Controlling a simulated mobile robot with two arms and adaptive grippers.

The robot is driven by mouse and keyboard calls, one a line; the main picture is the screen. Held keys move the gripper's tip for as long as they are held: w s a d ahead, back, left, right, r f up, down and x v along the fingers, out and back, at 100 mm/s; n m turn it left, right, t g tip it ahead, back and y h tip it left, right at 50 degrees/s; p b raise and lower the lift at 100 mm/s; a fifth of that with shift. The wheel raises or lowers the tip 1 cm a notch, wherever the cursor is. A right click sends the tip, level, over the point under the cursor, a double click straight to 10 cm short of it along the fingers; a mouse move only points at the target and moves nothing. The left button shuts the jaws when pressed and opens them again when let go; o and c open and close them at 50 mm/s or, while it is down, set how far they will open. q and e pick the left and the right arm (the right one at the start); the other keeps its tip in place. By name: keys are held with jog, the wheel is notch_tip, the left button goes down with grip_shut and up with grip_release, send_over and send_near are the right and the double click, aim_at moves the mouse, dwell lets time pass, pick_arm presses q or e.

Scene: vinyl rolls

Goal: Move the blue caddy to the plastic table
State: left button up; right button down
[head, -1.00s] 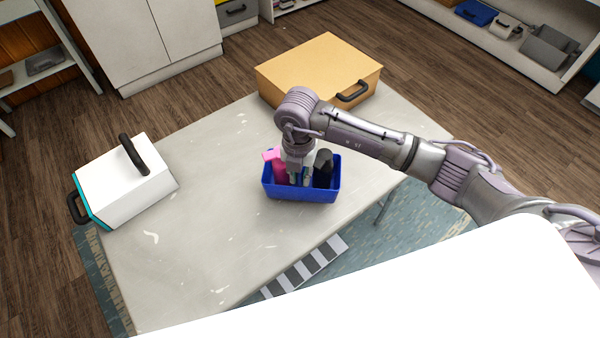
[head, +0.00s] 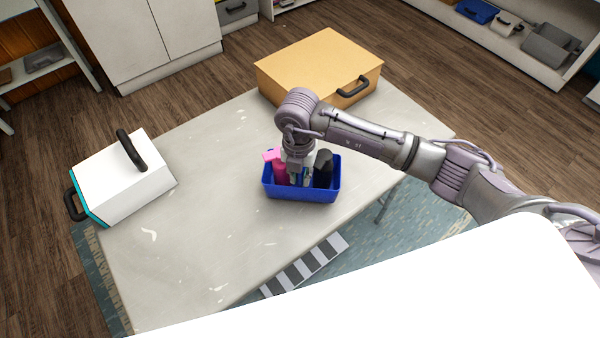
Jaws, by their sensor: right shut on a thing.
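My right gripper (head: 300,178) points down into the caddy from above, between the bottles. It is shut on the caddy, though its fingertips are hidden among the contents. I cannot tell whether the caddy rests on the tabletop or hangs just above it. My left gripper is not in view.
A tan case (head: 318,68) with a black handle sits at the table's far end. A white case (head: 125,182) with teal trim sits at the left edge. Shelves (head: 520,35) stand at the back right. The table's left middle is clear.

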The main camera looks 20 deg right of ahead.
jog(key=shift+f, duration=0.1)
dwell(0.5)
jog(key=shift+f+b, duration=0.5)
jog(key=shift+f, duration=0.2)
dwell(0.4)
grip_release()
dwell(0.5)
dwell(0.4)
jog(key=shift+w+r+p, duration=0.1)
jog(key=shift+r+p, duration=3)
jog(key=shift+r, duration=1.4)
